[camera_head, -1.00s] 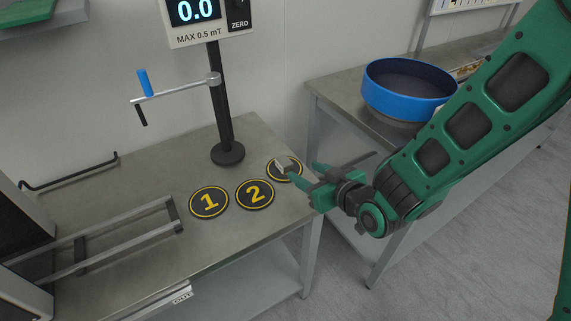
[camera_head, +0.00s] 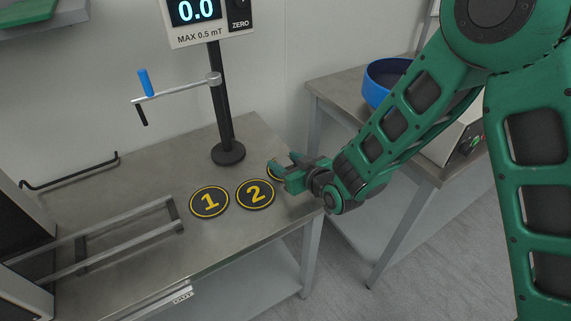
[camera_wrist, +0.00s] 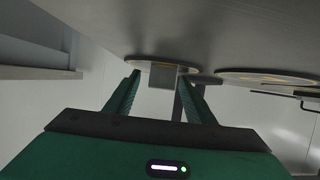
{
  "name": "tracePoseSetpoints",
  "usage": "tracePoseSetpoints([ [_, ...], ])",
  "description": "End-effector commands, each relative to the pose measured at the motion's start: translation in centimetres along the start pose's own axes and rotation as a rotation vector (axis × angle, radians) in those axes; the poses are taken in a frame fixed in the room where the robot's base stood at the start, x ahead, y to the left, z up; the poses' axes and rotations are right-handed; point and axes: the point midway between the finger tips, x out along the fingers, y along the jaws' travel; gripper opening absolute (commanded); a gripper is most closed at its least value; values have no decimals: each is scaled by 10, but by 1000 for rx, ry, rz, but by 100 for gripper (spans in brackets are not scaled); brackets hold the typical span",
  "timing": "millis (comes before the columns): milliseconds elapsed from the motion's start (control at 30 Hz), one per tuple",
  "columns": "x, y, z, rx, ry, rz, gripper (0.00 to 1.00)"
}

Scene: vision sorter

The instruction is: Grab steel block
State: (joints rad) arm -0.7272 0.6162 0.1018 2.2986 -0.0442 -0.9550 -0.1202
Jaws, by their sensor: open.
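The steel block (camera_wrist: 162,76) is a small grey block. In the wrist view it stands on a round dark disc with a yellow ring (camera_wrist: 138,59), in line with the gap between my fingertips. My gripper (camera_wrist: 160,82) is open, with one green finger to each side of the block; I cannot tell whether either finger touches it. In the head view my gripper (camera_head: 279,168) is over the rightmost disc at the table's right edge, and it hides the block and most of that disc.
Discs marked 1 (camera_head: 209,202) and 2 (camera_head: 255,194) lie left of my gripper on the metal table (camera_head: 150,245). A black post (camera_head: 226,115) with a display stands behind them. A blue round pan (camera_head: 384,78) is on the other table, partly behind my arm.

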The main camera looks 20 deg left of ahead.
Motion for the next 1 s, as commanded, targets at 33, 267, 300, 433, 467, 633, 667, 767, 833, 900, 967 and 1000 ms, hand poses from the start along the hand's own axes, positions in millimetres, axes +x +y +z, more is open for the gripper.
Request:
tracePoseSetpoints([
  [33,4,0,0,0,0,0,49],
  [267,7,0,0,0,0,0,49],
  [300,6,0,0,0,0,0,49],
  [433,6,0,0,0,0,0,21],
  [467,6,0,0,0,0,0,13],
  [633,6,0,-1,0,2,0,0],
  [667,6,0,-1,0,2,0,0],
  [767,6,0,-1,0,2,0,0],
  [833,6,0,-2,0,2,0,0],
  [900,5,0,-4,0,3,0,0],
  [967,4,0,-7,0,3,0,0],
  [1000,3,0,-9,0,3,0,0],
])
